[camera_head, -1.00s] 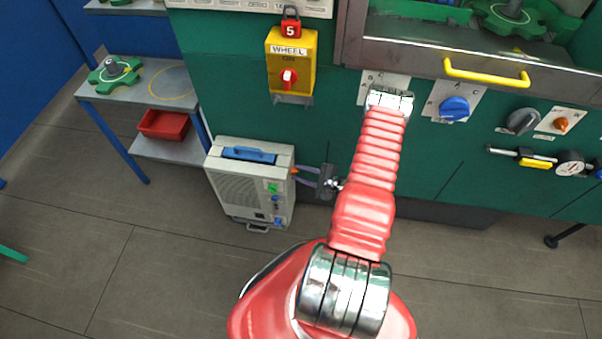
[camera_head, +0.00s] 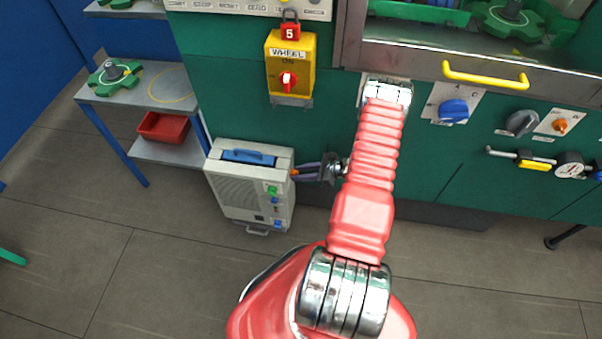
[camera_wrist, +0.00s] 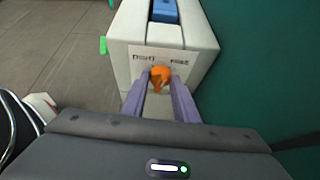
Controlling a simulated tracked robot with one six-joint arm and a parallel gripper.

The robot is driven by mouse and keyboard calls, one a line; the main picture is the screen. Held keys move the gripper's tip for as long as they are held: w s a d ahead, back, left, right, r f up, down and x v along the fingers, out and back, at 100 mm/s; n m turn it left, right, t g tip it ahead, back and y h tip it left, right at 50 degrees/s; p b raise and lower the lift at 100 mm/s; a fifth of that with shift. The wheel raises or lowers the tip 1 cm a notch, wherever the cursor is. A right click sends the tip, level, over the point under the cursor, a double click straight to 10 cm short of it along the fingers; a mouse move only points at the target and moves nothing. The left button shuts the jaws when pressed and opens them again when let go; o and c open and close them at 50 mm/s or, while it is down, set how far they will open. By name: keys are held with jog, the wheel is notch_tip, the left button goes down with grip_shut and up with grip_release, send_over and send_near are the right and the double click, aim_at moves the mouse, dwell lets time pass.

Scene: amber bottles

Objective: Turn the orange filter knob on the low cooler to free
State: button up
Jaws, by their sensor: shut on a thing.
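The low cooler (camera_head: 236,197) is a pale box with a blue handle on top, standing on the floor against the green machine. It also fills the upper middle of the wrist view (camera_wrist: 190,30). The orange filter knob (camera_wrist: 160,76) sits on a white label plate on the cooler's side, with lettering at the plate's left and right that is too small to read surely. My gripper (camera_wrist: 160,84) has its two grey-purple fingers on either side of the knob, shut on it. In the head view my gripper (camera_head: 299,173) reaches the cooler's right side, where little of the knob shows.
The green machine front (camera_head: 240,115) rises right behind the cooler. A yellow wheel switch (camera_head: 290,65) hangs above it. A grey side table (camera_head: 150,90) with a red bin (camera_head: 163,127) stands at left. The floor in front is clear.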

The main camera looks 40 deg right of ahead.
jog(key=shift+w+d+r+m+g+y, duration=0.1)
jog(key=shift+w+d+m+g+y, duration=0.15)
jog(key=shift+m+y, duration=0.2)
dwell(0.4)
jog(key=o, duration=1)
jog(key=shift+s+a, duration=0.1)
jog(key=shift+o, duration=0.2)
jog(key=v, duration=1.3)
jog(key=shift+s+d+r, duration=0.15)
jog(key=shift+d+r, duration=0.05)
jog(key=shift+d, duration=0.1)
jog(key=shift+s, duration=0.1)
